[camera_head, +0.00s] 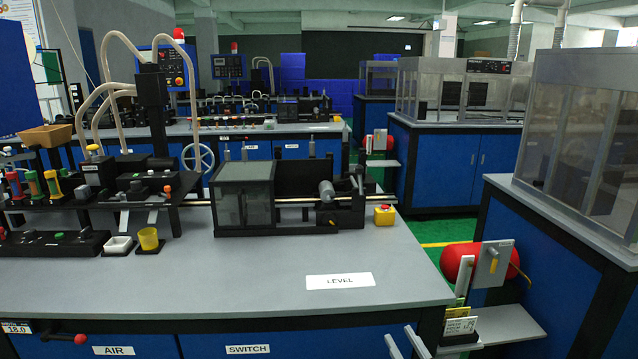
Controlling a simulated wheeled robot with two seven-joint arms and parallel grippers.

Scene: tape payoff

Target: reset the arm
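At the right, beside the grey bench, a red cylinder (458,262) lies behind a light metal plate (488,270). A small yellow lever (494,262) sits on the plate's face, and a thin yellow strand runs off to the right. Which part the task calls the arm, I cannot tell. My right gripper (405,342) shows at the bottom edge, below the bench's front corner; its two pale fingers are apart with nothing seen between them. It is well below and left of the red cylinder, not touching it. My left gripper is not in view.
The grey bench (260,280) carries a machine with a clear-sided box (243,200), a yellow-and-red button (384,214) and a LEVEL label (340,281). Cards (461,325) and a pale shelf (505,325) are below the cylinder. A blue cabinet (540,250) stands close at right.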

